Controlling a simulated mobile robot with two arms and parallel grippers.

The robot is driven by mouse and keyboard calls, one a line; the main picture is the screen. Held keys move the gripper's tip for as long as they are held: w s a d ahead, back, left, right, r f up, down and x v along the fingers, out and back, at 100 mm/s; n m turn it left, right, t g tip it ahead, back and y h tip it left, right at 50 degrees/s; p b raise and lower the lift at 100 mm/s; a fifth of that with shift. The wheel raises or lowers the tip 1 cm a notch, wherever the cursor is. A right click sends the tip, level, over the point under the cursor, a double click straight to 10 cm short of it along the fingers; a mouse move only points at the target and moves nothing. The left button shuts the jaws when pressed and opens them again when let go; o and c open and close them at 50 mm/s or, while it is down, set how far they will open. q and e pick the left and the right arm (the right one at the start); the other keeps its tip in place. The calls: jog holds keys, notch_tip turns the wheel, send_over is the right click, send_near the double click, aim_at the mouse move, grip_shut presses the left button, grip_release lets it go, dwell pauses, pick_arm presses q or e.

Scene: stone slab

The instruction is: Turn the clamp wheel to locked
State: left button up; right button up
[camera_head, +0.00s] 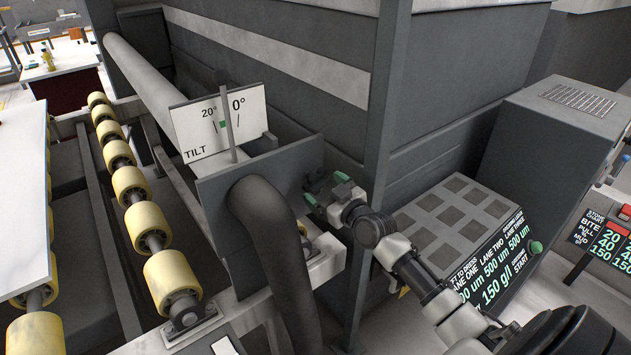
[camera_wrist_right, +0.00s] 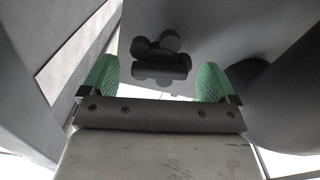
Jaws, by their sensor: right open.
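The clamp wheel is a dark lobed knob (camera_wrist_right: 158,45) on a grey plate. In the right wrist view it sits ahead of my right gripper, between and beyond its two green fingertips (camera_wrist_right: 157,82). The fingers are apart and nothing shows clasped between them. In the head view my right gripper (camera_head: 335,192) is at the right side of the grey bracket plate, close to the dark knob (camera_head: 318,183), which it partly hides. I cannot tell whether they touch. A TILT scale plate (camera_head: 200,132) with 20° and 0° marks and a lever stands above the bracket. My left gripper is not in view.
A thick dark hose (camera_head: 265,215) curves down in front of the bracket plate. Yellow rollers (camera_head: 140,222) run along the left, beside a white slab (camera_head: 25,200). A control panel (camera_head: 460,215) stands right of the bracket, under my right arm. A large grey machine wall rises behind.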

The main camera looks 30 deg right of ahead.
aim_at(316, 183)
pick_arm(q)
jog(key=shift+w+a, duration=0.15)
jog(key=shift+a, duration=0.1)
pick_arm(e)
jog(key=shift+w+a, duration=0.15)
jog(key=shift+w, duration=1.75)
jog(key=c, duration=0.9)
